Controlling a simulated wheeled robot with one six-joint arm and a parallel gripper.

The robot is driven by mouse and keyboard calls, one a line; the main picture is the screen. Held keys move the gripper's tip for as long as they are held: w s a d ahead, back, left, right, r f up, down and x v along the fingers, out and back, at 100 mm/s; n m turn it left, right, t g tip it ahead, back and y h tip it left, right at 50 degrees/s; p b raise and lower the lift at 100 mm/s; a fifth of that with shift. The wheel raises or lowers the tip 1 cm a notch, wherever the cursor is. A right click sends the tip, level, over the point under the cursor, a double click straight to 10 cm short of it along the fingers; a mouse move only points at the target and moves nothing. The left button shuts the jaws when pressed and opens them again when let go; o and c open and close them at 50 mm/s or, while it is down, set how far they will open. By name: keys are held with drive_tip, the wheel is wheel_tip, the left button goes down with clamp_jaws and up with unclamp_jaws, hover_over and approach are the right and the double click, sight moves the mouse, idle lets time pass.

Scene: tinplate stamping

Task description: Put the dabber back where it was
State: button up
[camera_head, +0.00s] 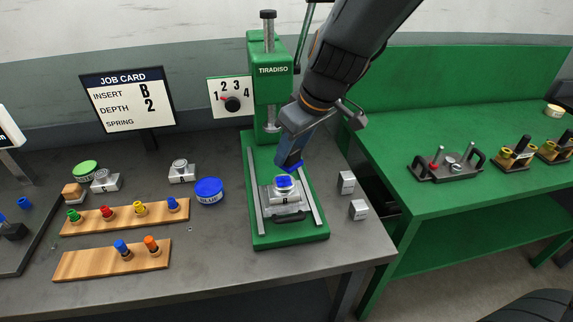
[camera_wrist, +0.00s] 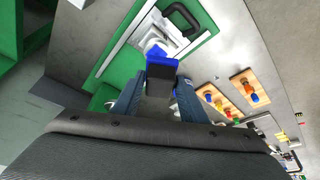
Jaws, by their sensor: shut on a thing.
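My gripper (camera_head: 290,164) is at the green press, just above the silver die block (camera_head: 283,196) on the press bed. It is shut on a small blue-ended piece, which I take to be the dabber; the fingers hide most of it.
A blue-lidded tin (camera_head: 209,191) stands left of the press (camera_head: 290,238). Wooden racks (camera_head: 92,266) with coloured pegs, a job card (camera_head: 128,100) and a green-lidded tin (camera_head: 86,168) are further left. Two small metal blocks (camera_head: 347,182) are right of it. A green bench (camera_head: 510,190) stands at the right.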

drive_tip(key=s+a+f+n+b, duration=0.1)
drive_tip(key=s+a+f+b, duration=0.15)
drive_tip(key=a, duration=0.45)
drive_tip(key=s+a+f+b, duration=0.2)
drive_tip(key=a+f+b, duration=0.1)
drive_tip(key=a, duration=0.4)
drive_tip(key=s+a+f+n+b, duration=0.1)
drive_tip(key=s+a+f+b, duration=0.15)
drive_tip(key=a, duration=0.45)
drive_tip(key=shift+g, duration=0.3)
drive_tip(key=f, duration=0.5)
drive_tip(key=shift+d+f, duration=0.2)
drive_tip(key=shift+f, duration=0.2)
drive_tip(key=shift+f+b, duration=0.45)
drive_tip(key=shift+f, duration=1.85)
drive_tip(key=shift+f, duration=0.15)
drive_tip(key=o, duration=1)
